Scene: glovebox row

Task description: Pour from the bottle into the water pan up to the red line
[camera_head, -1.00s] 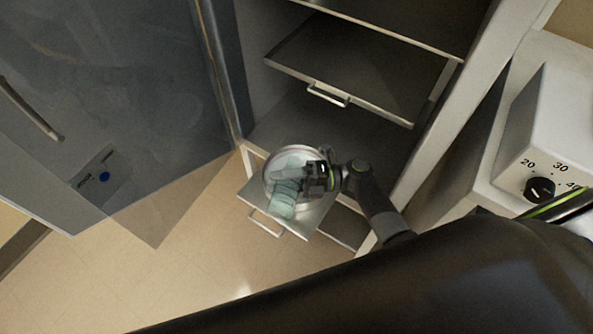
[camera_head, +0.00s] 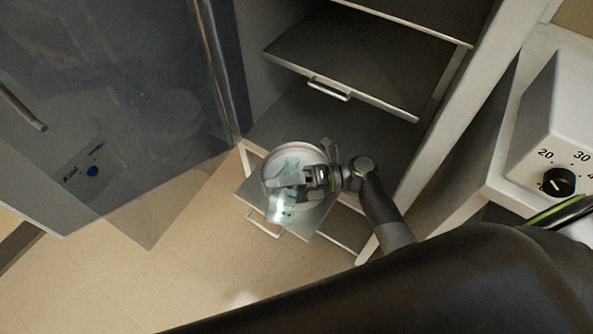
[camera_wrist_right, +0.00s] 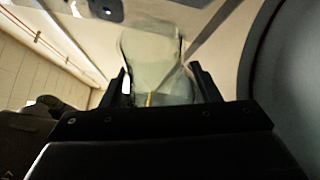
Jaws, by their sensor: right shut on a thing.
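The bottle (camera_head: 283,205) is pale green and see-through. My right gripper (camera_head: 303,178) is shut on it and holds it tilted over the water pan (camera_head: 311,150). The bottle also shows between the fingers in the right wrist view (camera_wrist_right: 152,65). The pan is round and pale, with a red line along its inner wall, and sits on the pulled-out lowest shelf (camera_head: 245,196). The bottle and gripper cover much of the pan, so I cannot tell the water level or whether liquid is flowing. My left gripper is not in view.
Shelves with handles (camera_head: 345,70) are above the pan inside the cabinet. A glass door (camera_head: 110,90) stands open at the left. A white box with a numbered dial (camera_head: 558,182) is at the right. Tiled floor (camera_head: 120,270) is clear in front.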

